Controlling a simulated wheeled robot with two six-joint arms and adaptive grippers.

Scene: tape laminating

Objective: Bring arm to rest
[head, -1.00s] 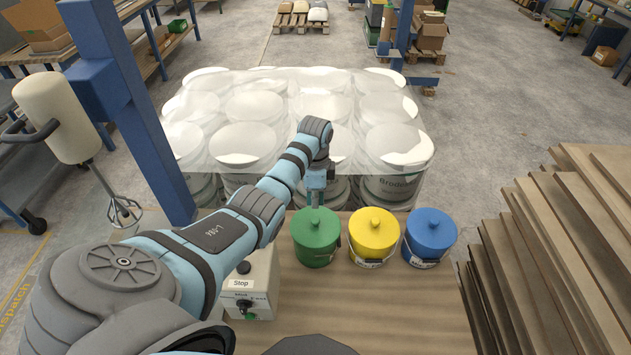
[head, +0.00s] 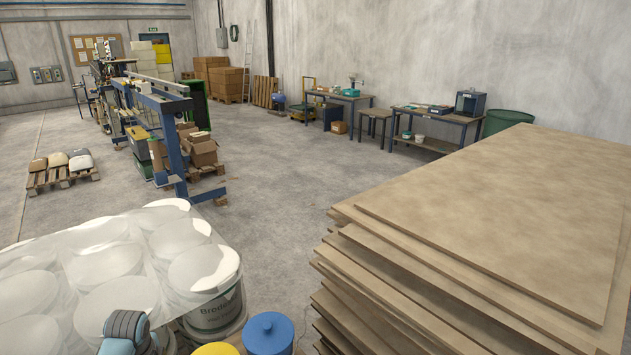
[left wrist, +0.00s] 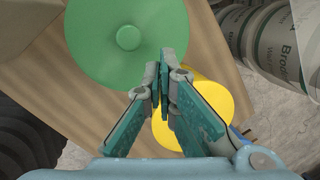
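My left arm's wrist (head: 128,328) shows at the bottom left of the head view, over the wrapped buckets; its gripper is out of that frame. In the left wrist view my left gripper (left wrist: 160,60) points at the wooden table top (left wrist: 82,100). Its two teal fingers are together with nothing seen between them. I cannot tell the exact gap to the pots. My right arm and gripper are not in view.
The blue pot (head: 268,332) and the yellow pot's lid (head: 217,349) show at the head view's bottom edge. Film-wrapped buckets (head: 105,265) stand left. A tall stack of boards (head: 480,225) fills the right. Open floor (head: 270,195) lies beyond.

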